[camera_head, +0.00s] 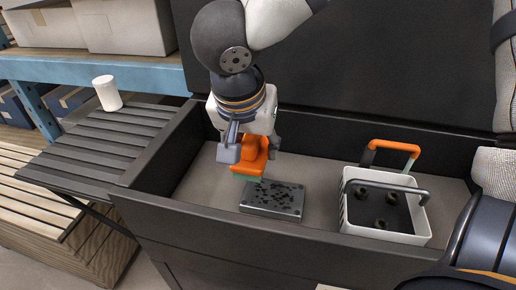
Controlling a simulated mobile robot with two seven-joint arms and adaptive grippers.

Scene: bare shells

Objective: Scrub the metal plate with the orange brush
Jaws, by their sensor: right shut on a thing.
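The metal plate (272,198) is a grey block with black marks on its top. It lies on the floor of the dark open box. My right gripper (248,151) comes down from above and is shut on the orange brush (250,160). I cannot tell if the bristles touch the plate. My left gripper is not in view.
The box's dark walls (165,160) surround the work area. A white cup (107,93) stands on the slatted side shelf (100,150). Bare floor lies left of the plate.

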